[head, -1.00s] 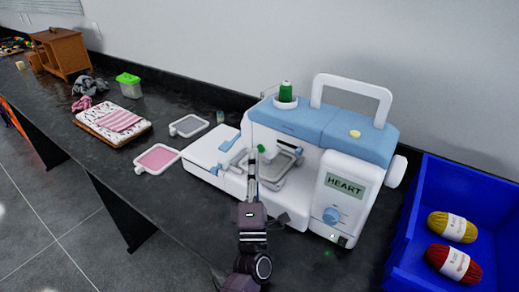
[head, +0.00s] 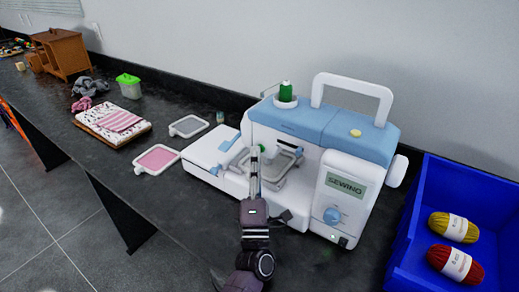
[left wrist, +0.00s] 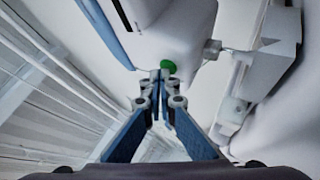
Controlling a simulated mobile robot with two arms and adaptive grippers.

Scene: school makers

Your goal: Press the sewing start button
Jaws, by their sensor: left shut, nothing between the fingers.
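The white and blue sewing machine (head: 335,165) stands on the dark counter. Its display (head: 345,187) reads "SEWING". A round green button (left wrist: 169,65) shows on the machine's white body in the left wrist view. My left gripper (head: 254,150) is shut and empty, reaching up in front of the machine above the embroidery hoop (head: 283,163). In the left wrist view its fingertips (left wrist: 164,76) lie right at the lower edge of the green button and partly cover it. In the head view the button is hidden behind the fingers. My right gripper is not in view.
A blue bin (head: 440,190) with yellow yarn (head: 455,226) and red yarn (head: 455,263) stands at right. Left of the machine lie a pink-filled frame (head: 157,159), a grey frame (head: 188,126) and folded cloth (head: 115,115). The wall is close behind.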

